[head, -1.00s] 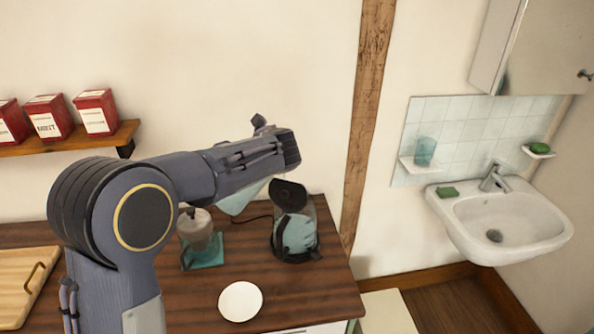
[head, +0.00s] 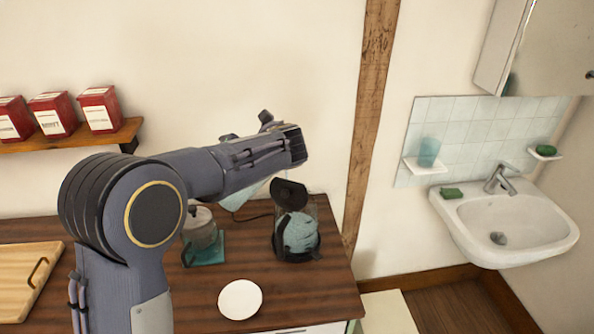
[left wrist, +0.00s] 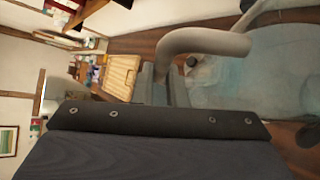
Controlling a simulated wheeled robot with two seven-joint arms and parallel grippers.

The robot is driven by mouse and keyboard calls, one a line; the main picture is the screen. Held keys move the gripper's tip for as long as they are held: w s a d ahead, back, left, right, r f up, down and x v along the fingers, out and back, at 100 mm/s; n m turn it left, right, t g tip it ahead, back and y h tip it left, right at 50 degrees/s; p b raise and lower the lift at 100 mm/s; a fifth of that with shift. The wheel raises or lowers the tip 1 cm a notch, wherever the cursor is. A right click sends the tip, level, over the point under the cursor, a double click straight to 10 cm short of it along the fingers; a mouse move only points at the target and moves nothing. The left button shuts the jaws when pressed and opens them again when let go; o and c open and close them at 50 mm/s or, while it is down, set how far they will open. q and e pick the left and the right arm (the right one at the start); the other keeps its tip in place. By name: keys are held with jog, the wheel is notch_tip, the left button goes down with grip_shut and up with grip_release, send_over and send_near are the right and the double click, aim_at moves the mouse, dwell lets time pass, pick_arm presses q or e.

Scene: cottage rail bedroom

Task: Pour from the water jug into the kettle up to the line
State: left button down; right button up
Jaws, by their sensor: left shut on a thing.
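The glass kettle (head: 309,237) stands on the right of the wooden counter, its black lid (head: 290,193) raised. Pale blue, uneven water shows inside; I cannot make out the fill line. The water jug (head: 243,196) is mostly hidden behind my left arm; a pale, tilted part shows left of the kettle lid. In the left wrist view its thick grey handle (left wrist: 205,42) and clear bluish body (left wrist: 255,80) fill the upper right. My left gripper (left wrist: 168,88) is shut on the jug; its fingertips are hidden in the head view. My right gripper is not in view.
A lidded pot (head: 200,232) stands on a teal mat (head: 207,253) left of the kettle. A white plate (head: 240,299) lies in front, a cutting board (head: 25,283) at far left. Red tins (head: 100,108) sit on the wall shelf. A sink (head: 505,225) is at right.

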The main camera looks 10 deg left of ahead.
pick_arm(q)
jog(key=shift+w+d+r+y, duration=0.15)
jog(key=shift+r+y, duration=0.25)
jog(key=shift+r, duration=0.5)
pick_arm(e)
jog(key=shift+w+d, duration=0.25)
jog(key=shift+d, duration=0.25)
pick_arm(q)
jog(key=shift+w+d+r+m+y, duration=0.2)
jog(key=shift+d+m+y, duration=0.1)
jog(key=shift+m, duration=0.1)
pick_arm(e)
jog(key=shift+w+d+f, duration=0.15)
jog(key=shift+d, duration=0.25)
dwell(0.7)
